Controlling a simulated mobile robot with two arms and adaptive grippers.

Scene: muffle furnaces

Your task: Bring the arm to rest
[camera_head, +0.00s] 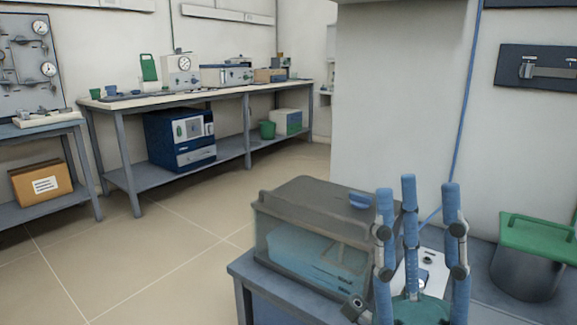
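My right gripper (418,190) shows at the lower right, with several blue finger segments and grey joints above a green palm. Its three fingers point up and stand apart, with nothing between them. It is open and empty. It is in front of the bench with the clear-lidded box (310,235) and hides part of that bench. My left gripper is not in view.
A dark pot with a green lid (537,236) stands at the right on the blue-grey bench (240,268). A white wall block rises behind it. A long workbench (160,100) with instruments stands at the back left. The tiled floor (150,250) between is clear.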

